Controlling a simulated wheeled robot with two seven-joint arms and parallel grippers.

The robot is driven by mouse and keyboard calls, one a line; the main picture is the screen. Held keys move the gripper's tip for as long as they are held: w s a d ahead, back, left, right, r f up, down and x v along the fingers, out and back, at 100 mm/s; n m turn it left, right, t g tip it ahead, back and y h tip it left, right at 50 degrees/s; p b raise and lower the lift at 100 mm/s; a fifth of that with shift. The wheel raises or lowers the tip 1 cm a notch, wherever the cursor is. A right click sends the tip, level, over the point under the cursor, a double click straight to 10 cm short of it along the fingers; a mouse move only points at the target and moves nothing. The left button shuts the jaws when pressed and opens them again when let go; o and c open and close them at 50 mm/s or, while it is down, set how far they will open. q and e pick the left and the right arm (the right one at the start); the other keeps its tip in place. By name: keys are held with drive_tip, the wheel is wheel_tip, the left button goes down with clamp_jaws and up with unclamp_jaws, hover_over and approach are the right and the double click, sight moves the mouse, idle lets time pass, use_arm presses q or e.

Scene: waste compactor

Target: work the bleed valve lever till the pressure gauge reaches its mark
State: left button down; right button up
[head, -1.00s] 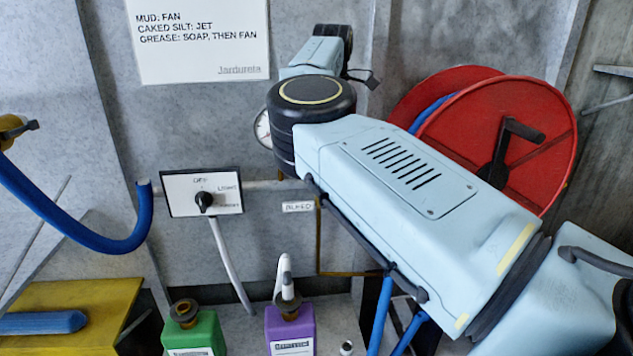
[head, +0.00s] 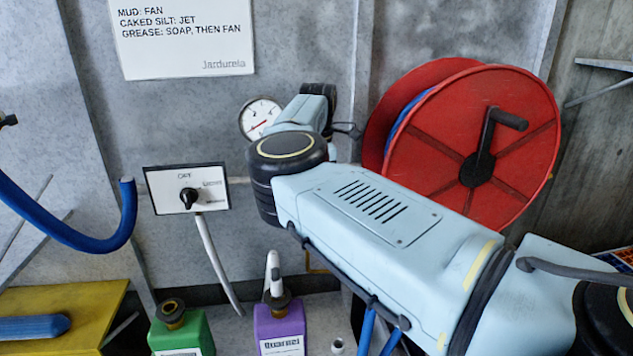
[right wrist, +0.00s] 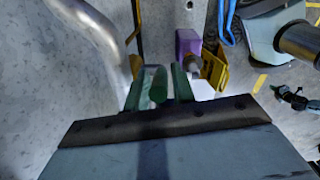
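The round white pressure gauge (head: 260,118) is on the wall in the head view, its face mostly clear with a red needle; its mark is too small to read. My right arm reaches to the wall beside and below it and hides my right gripper there. In the right wrist view my right gripper (right wrist: 158,88) has its two dark green fingers apart. A green bar (right wrist: 159,86), perhaps the bleed valve lever, stands between them, with a gap on its left; I cannot tell whether it touches a finger. My left gripper is out of view.
A selector panel (head: 188,190) with a black knob is left of my arm. A red hose reel (head: 520,150) stands behind it. Green (head: 185,335) and purple (head: 281,325) bottles stand below. A silver pipe (right wrist: 95,25) runs close by in the wrist view.

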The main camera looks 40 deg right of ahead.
clamp_jaws()
